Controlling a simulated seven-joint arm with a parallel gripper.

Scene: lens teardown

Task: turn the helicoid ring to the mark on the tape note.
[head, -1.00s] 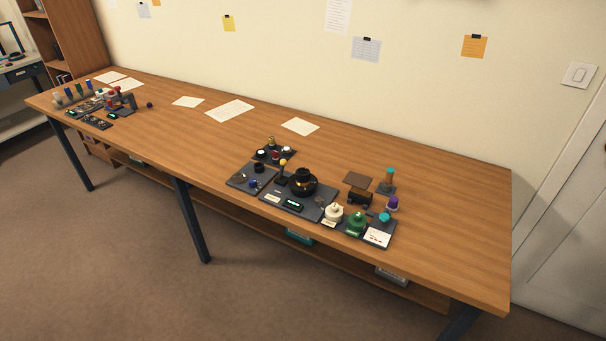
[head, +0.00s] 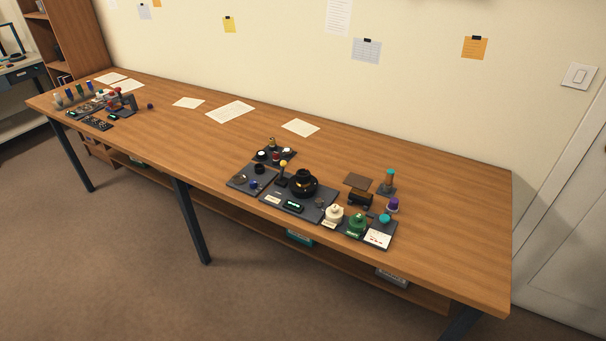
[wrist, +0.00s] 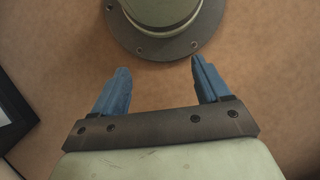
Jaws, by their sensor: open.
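A black round lens-like assembly (head: 303,186) with a raised black top and a thin gold-coloured band stands on a dark plate (head: 318,216) on the table. The helicoid ring seems to be part of it, but its mark is too small to make out. A pale label (head: 272,198) lies at the plate's front left; I cannot tell whether it is the tape note. My gripper (wrist: 160,65) shows only in the wrist view. Its two blue fingers are wide apart with nothing between them, over a plain brown surface. The lens does not show in the wrist view.
Free wood lies behind and right. Papers (head: 230,111) lie farther back.

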